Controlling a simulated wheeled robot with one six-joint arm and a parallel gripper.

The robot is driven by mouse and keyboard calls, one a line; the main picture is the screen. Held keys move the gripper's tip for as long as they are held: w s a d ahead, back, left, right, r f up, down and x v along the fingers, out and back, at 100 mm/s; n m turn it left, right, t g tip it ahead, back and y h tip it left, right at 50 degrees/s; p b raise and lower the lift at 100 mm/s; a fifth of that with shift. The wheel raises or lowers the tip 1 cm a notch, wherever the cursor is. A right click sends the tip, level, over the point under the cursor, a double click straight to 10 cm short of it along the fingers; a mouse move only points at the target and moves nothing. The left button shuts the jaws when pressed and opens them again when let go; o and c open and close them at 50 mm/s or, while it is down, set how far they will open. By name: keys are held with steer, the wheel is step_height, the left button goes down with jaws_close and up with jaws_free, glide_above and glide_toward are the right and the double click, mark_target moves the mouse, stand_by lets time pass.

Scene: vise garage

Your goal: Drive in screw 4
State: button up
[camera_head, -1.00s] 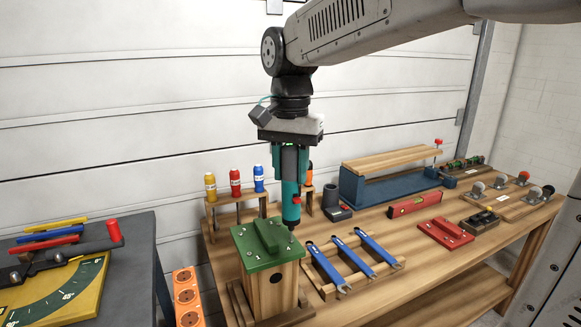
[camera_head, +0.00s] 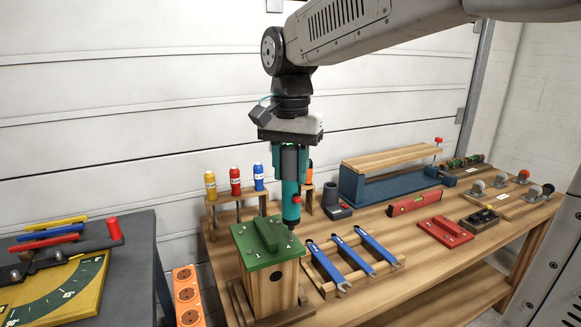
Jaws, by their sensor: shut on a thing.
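My gripper (camera_head: 291,145) is shut on a teal and dark screwdriver (camera_head: 290,200) with a red button, held upright, pointing down. Its tip is at the far right corner of the green lid (camera_head: 262,246) of a wooden box (camera_head: 270,288). I cannot tell whether the tip touches a screw there, as that corner is small and partly covered by the tool. The lid has a raised green handle and small numbers. A screw head shows at its left front part. The box has a round hole in its front and stands in a wooden holder.
Blue wrenches (camera_head: 352,262) lie on a wooden rack right of the box. Coloured bottles (camera_head: 235,182) stand in a rack behind it. A red level (camera_head: 414,204), a red block (camera_head: 445,231) and a blue vise (camera_head: 385,186) are farther right. An orange socket strip (camera_head: 187,295) is at the left.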

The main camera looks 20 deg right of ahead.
steer(key=shift+r, duration=0.1)
steer(key=shift+r, duration=3.5)
